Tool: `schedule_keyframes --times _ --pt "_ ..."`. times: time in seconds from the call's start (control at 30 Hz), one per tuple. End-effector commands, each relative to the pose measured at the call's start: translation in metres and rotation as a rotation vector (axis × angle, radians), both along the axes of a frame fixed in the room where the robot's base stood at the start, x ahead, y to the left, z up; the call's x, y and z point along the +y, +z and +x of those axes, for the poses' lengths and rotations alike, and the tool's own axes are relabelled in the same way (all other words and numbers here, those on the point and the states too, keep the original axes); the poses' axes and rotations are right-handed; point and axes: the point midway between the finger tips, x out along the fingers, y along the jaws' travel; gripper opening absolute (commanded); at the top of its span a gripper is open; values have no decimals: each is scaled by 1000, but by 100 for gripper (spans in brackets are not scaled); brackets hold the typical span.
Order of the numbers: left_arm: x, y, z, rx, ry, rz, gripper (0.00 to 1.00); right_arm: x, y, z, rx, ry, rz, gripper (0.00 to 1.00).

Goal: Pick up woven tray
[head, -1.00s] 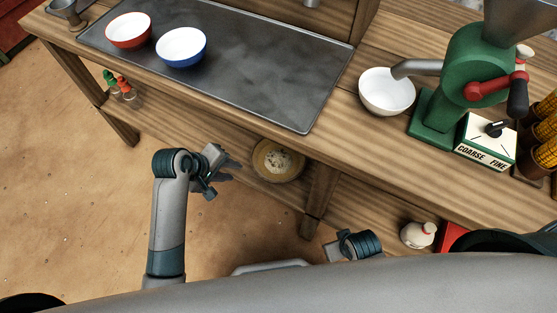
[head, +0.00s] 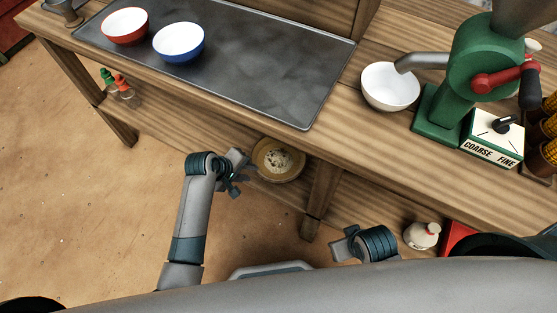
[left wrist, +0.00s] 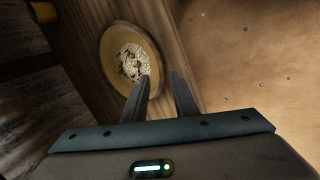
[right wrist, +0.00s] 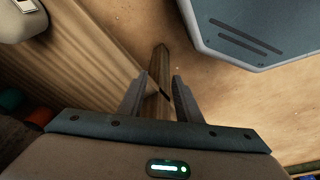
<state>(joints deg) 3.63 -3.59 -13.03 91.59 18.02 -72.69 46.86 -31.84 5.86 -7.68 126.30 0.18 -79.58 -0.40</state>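The woven tray (head: 268,166) is a round tan dish on the lower shelf under the counter, holding a pale speckled heap. The counter edge hides part of its far side. In the left wrist view the tray (left wrist: 107,54) lies just beyond the fingers. My left gripper (head: 243,170) is open and empty, a little left of the tray and apart from it; it also shows in the left wrist view (left wrist: 160,90). My right gripper (right wrist: 161,88) is open and empty near the shelf's right part, away from the tray, and shows in the head view (head: 338,248).
The counter (head: 330,145) overhangs the lower shelf (head: 180,125). A wooden leg (head: 320,200) stands right of the tray. Bowls and a green grinder (head: 470,70) are on top.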

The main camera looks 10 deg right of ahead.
Motion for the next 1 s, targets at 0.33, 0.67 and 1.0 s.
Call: schedule_keyframes --times 0.33,0.67,1.0 --pt "-3 -5 2 0 -1 0 26 0 5 -1 -1 0 -1 31" --pt "-12 -19 7 2 -2 -2 26 -1 13 -4 -1 -1 -1 31" --pt "-27 -48 18 0 0 0 26 9 22 0 -49 9 25 31"
